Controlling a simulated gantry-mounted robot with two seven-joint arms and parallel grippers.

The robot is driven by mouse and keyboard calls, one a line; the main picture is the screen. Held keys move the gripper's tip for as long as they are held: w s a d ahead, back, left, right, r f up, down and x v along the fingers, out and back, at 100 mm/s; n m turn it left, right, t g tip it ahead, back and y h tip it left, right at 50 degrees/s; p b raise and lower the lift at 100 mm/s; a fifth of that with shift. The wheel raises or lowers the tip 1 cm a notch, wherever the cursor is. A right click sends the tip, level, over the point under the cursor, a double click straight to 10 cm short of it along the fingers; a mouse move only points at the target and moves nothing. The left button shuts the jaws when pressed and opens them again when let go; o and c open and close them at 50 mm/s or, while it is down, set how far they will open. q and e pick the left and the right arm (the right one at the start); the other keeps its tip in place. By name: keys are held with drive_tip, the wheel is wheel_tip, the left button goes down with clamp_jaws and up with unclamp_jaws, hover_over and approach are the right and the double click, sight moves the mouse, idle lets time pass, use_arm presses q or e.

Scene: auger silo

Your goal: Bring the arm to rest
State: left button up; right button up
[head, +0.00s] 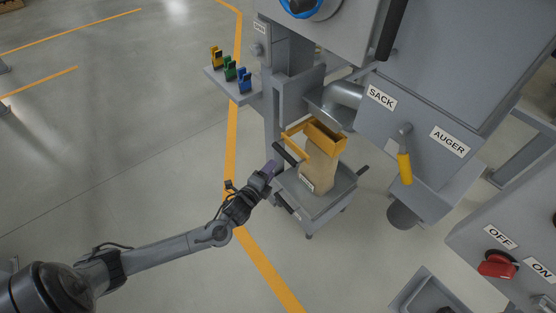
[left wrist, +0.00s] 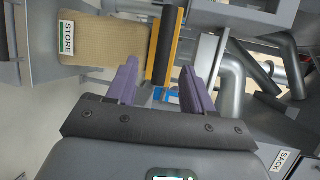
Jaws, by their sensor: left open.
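My left arm reaches in from the left in the head view. Its gripper (head: 272,168) is close beside the black grip (head: 286,153) of a yellow handle on the sack holder (head: 325,135). In the left wrist view the purple fingers (left wrist: 160,85) are open. The black and yellow bar (left wrist: 166,45) lies just beyond and between the fingertips; I cannot tell whether they touch it. A tan sack (head: 321,168) stands below the yellow holder, and it also shows in the left wrist view (left wrist: 110,42) with a green STORE label (left wrist: 66,38). My right gripper is not in view.
The sack stands on a grey cart (head: 325,205) under the spout (head: 342,95). A shelf (head: 218,82) with yellow, green and blue clips is behind. A yellow lever (head: 405,168) hangs on the SACK/AUGER panel (head: 425,125). A red switch (head: 497,265) is at right. Floor at left is clear.

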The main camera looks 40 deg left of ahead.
use_arm(q)
drive_tip(key=s+d+r+n+g+h+p, duration=0.1)
drive_tip(key=s+d+r+n+g+p, duration=0.4)
drive_tip(key=s, duration=0.4)
drive_tip(key=s+d+r+n+g+h+p, duration=0.1)
drive_tip(key=s+d+r+n+g+p, duration=0.25)
drive_tip(key=s+d, duration=0.4)
drive_tip(key=s+d+r+n+g+h+p, duration=0.1)
drive_tip(key=s+d+r+n+g+p, duration=0.3)
drive_tip(key=s, duration=0.6)
wheel_tip(320, 180, up, 39)
drive_tip(key=n+p, duration=0.2)
drive_tip(key=p, duration=3.6)
drive_tip(key=shift+d+t, duration=0.15)
drive_tip(key=shift+t, duration=0.2)
